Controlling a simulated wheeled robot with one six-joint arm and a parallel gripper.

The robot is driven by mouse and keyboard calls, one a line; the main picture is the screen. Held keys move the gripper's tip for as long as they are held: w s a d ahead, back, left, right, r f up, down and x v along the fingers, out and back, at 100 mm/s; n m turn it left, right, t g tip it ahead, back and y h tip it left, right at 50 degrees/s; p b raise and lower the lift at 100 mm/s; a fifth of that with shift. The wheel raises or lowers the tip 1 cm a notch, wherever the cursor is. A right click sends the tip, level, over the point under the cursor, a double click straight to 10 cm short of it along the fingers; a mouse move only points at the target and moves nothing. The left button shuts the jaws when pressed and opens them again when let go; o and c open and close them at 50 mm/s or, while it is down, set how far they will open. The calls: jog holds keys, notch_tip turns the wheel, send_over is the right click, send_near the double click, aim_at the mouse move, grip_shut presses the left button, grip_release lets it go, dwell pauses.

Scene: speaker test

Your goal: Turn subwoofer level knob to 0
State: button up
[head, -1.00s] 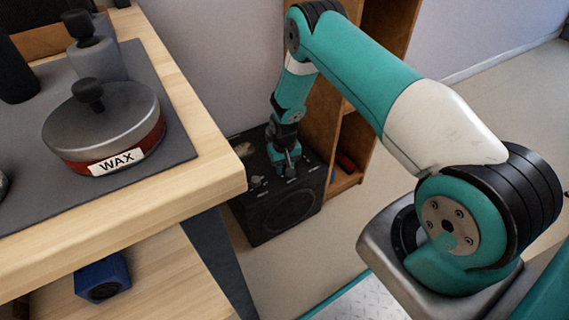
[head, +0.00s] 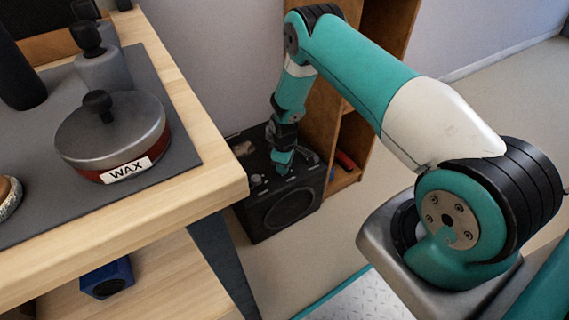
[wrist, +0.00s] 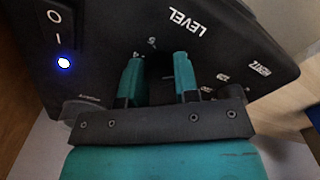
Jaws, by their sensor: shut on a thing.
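The black subwoofer (head: 290,212) stands on the floor beside the table, with its control panel on top. My gripper (head: 281,172) reaches down onto that panel. In the wrist view, the two teal fingers of my gripper (wrist: 159,78) are shut on the dark level knob (wrist: 159,82), which is hard to make out between them. The word LEVEL (wrist: 188,22) is printed beyond the fingertips, and a mark like a 5 shows near the left finger. The knob's pointer and the 0 mark cannot be made out.
A power switch (wrist: 57,20) and a lit blue-white light (wrist: 63,63) are on the panel's left; more printed marks (wrist: 257,69) are on the right. The wooden table (head: 215,180) with a wax tin (head: 112,135) is close left of the arm. A wooden shelf (head: 345,177) stands behind the subwoofer.

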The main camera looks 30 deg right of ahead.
jog(key=shift+n, duration=0.6)
jog(key=o, duration=0.9)
notch_tip(320, 180, up, 18)
jog(key=p, duration=0.5)
jog(key=shift+f, duration=0.25)
